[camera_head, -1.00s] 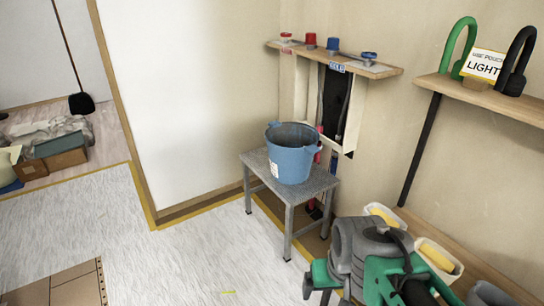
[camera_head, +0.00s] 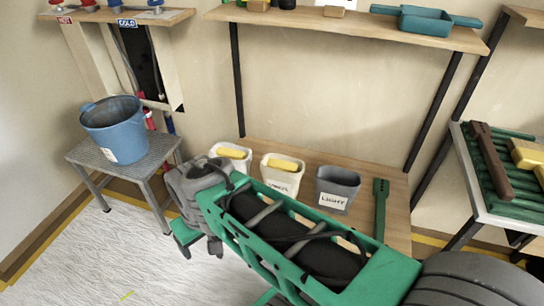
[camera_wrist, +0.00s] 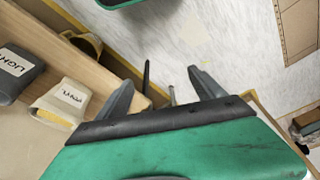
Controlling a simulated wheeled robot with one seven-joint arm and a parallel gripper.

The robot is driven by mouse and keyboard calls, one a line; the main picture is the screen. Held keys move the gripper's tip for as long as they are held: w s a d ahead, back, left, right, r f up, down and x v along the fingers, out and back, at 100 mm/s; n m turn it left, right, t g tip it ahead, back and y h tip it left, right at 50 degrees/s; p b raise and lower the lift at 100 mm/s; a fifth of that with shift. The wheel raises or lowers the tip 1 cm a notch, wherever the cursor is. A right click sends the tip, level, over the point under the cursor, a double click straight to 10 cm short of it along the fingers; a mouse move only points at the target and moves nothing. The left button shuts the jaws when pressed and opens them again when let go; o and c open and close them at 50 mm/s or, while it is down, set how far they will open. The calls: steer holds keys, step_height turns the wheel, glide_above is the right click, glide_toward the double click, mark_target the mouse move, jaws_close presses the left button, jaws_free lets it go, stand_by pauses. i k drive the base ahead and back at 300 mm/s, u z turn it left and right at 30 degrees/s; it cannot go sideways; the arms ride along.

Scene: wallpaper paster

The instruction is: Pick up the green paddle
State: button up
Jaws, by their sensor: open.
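A green paddle (camera_head: 380,208) with a long flat body lies on the lower wooden shelf in the head view, just right of the grey bin marked LIGHT. It is not visible in the wrist view. My gripper (camera_wrist: 165,88) shows in the wrist view with its two grey fingers spread apart and nothing between them. In the head view my arm stretches across the front of the shelf, with its grey end well to the left of the paddle. My fingertips are hard to make out there.
The grey LIGHT bin (camera_head: 338,189) stands close beside the paddle. White bins (camera_head: 283,177) with yellow sponges stand further left. A teal tray (camera_head: 425,20) is on the upper shelf. A blue bucket (camera_head: 115,130) sits on a metal stool. A rack (camera_head: 492,214) stands at right.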

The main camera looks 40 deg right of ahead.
mark_target(381, 186)
steer(key=z, duration=3.2)
steer(key=k, duration=0.95)
steer(key=u, duration=1.15)
steer(key=i, duration=0.95)
steer(key=z, duration=0.05)
